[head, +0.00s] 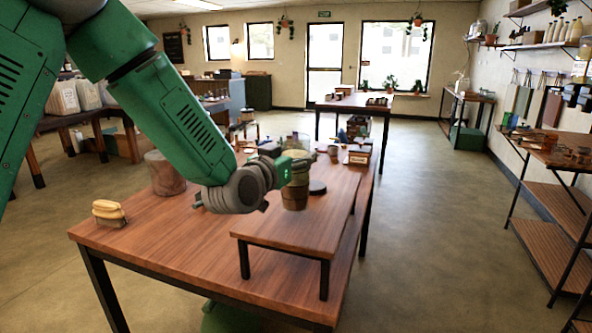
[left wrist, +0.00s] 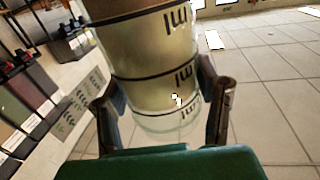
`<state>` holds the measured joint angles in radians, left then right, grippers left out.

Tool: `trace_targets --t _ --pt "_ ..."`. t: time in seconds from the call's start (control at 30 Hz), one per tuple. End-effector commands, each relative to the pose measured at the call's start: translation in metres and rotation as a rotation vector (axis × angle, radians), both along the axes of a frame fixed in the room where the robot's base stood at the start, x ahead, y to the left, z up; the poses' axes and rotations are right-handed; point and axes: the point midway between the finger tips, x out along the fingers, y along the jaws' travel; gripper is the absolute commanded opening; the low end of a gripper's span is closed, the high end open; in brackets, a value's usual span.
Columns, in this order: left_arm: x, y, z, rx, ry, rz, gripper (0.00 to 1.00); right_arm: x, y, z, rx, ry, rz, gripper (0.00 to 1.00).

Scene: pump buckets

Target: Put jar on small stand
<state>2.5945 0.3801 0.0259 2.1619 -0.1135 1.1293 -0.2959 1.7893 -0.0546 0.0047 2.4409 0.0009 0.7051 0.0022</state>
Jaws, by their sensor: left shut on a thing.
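My left gripper (head: 288,167) is shut on the jar (head: 294,196). The jar is upright, with a pale upper part and a brown lower part. In the left wrist view the jar (left wrist: 150,60) shows clear yellowish glass with dark bands and markings, between the two fingers of the left gripper (left wrist: 162,90). The small stand (head: 290,232) is a low wooden platform with dark legs on the large table. The jar's bottom is over the stand's top; I cannot tell whether it touches. My right gripper is not in view.
A wooden brush (head: 109,212) and a brown round container (head: 165,173) stand on the large table (head: 180,240) at left. A small box (head: 359,156) and other items are behind. The stand's front is clear.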

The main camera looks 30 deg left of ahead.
Motion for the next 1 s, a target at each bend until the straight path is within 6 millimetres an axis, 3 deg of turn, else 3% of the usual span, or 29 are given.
trace_targets --t 0.17,0.43,0.47,0.5,0.53,0.83,1.0 --pt "0.000 0.000 -0.025 -0.001 -0.001 0.000 0.05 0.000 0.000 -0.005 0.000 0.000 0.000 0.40" --pt "0.000 0.001 -0.025 0.000 -0.002 0.000 0.05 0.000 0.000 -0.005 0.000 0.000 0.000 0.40" --pt "0.000 0.001 -0.027 0.000 0.002 0.000 0.60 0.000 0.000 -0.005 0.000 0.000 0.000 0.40" --pt "0.000 0.001 -0.027 0.000 0.002 0.000 0.74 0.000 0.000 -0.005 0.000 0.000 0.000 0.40" --pt "0.000 0.001 -0.027 0.000 0.002 0.000 0.77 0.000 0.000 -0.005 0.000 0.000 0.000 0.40" --pt "-0.002 0.001 -0.026 0.000 0.002 0.000 0.77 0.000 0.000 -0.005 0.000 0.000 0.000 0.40" --pt "-0.021 -0.001 -0.026 -0.001 0.003 0.000 0.77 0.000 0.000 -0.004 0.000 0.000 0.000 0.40"
